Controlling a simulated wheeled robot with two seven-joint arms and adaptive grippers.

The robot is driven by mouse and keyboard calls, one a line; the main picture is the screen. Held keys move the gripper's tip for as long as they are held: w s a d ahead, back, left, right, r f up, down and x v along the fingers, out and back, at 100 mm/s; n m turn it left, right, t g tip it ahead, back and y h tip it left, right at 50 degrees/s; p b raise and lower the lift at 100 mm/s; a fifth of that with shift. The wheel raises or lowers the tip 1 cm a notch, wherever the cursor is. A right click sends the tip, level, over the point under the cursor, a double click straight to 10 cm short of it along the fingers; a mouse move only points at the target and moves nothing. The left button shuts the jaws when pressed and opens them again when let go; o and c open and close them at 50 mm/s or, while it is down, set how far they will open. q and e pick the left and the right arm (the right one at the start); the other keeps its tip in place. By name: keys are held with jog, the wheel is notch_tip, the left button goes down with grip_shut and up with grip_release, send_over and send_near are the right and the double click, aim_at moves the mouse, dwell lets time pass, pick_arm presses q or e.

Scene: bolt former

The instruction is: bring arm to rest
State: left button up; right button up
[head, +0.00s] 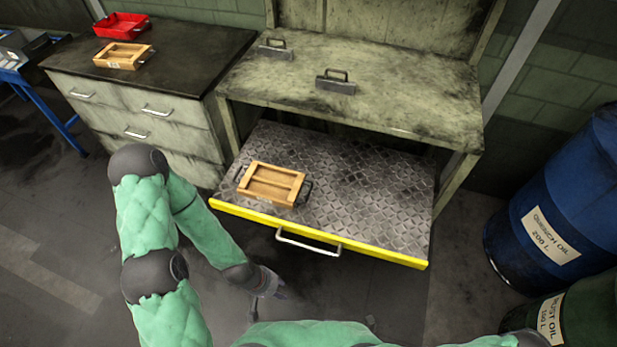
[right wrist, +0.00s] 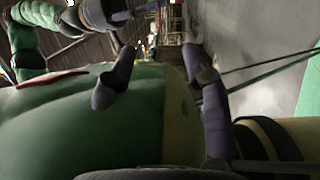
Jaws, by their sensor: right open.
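My left arm comes in from the left in the head view. Its gripper (head: 267,288) hangs low in front of the pulled-out drawer, apart from the drawer's handle (head: 308,243). It looks empty, but it is too small and dark to tell how its fingers stand. My right gripper (right wrist: 152,78) shows in the right wrist view with its two dark fingers spread apart and nothing between them. Behind the fingers is a large green and yellowish surface, close by. The right gripper cannot be made out in the head view.
A wooden tray (head: 271,184) lies on the patterned drawer plate (head: 375,205), which has a yellow front edge. Two handled metal blocks (head: 336,83) sit on the bench above. A red bin (head: 121,25) and another wooden tray (head: 123,56) stand on the cabinet. Drums (head: 560,215) stand at right.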

jog(key=s+d+f+n+g+h, duration=0.1)
jog(key=s+d+n+g+h, duration=0.15)
jog(key=n+g, duration=0.6)
jog(key=s+d+f+n+g+h, duration=0.15)
jog(key=n+g+h, duration=0.3)
jog(key=n, duration=0.75)
jog(key=w+r+n+t+h, duration=0.2)
jog(key=w+n, duration=0.4)
jog(key=w, duration=0.2)
jog(key=w+r+n+t+h, duration=0.2)
jog(key=w+r+n+h, duration=0.1)
jog(key=w+n, duration=0.4)
jog(key=shift+w+r, duration=0.25)
jog(key=shift+w, duration=0.1)
